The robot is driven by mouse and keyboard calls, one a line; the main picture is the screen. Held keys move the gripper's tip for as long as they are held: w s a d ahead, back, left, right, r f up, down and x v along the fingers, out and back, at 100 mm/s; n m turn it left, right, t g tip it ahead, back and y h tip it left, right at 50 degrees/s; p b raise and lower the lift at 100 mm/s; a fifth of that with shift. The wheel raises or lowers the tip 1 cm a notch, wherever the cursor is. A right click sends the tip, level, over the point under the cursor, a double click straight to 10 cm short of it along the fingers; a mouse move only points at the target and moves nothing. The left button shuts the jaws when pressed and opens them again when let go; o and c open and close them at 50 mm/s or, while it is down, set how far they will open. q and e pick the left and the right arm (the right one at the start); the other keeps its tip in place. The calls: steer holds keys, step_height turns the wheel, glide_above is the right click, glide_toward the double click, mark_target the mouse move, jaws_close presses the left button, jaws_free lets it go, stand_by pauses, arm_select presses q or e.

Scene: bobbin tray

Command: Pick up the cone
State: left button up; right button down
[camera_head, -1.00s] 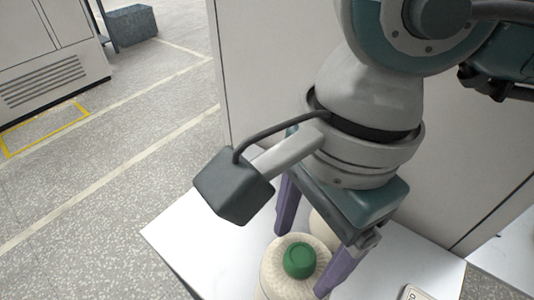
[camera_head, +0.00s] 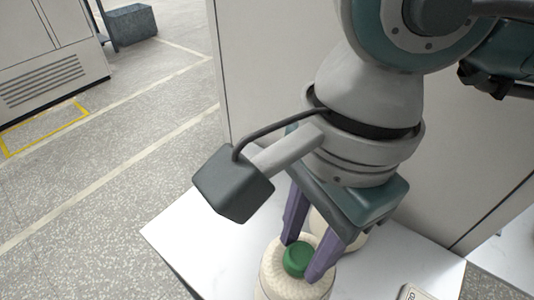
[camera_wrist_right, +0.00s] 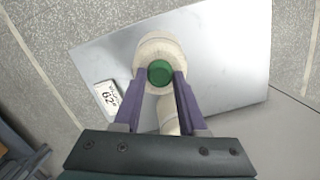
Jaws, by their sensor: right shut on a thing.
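The cone (camera_head: 271,272) is cream-coloured yarn with a round green top (camera_head: 297,258). It stands upright on the white table, at the bottom of the head view. It also shows in the right wrist view (camera_wrist_right: 152,46). My right gripper (camera_head: 299,261) points down over it with its two purple fingers, one on each side of the green top. In the right wrist view the fingers (camera_wrist_right: 160,74) are closed in on the green top. The lower part of the cone is cut off in the head view. My left gripper is not in view.
A second cream object (camera_head: 355,241) stands just behind the cone, partly hidden by my fingers; it also shows in the right wrist view (camera_wrist_right: 167,112). A small label card (camera_head: 411,293) lies on the white table (camera_head: 190,235). A pale panel (camera_head: 262,90) rises behind.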

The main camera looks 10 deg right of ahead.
steer(key=shift+r, duration=0.15)
stand_by(0.8)
step_height(320, 180, up, 20)
steer(key=b, duration=0.1)
stand_by(0.3)
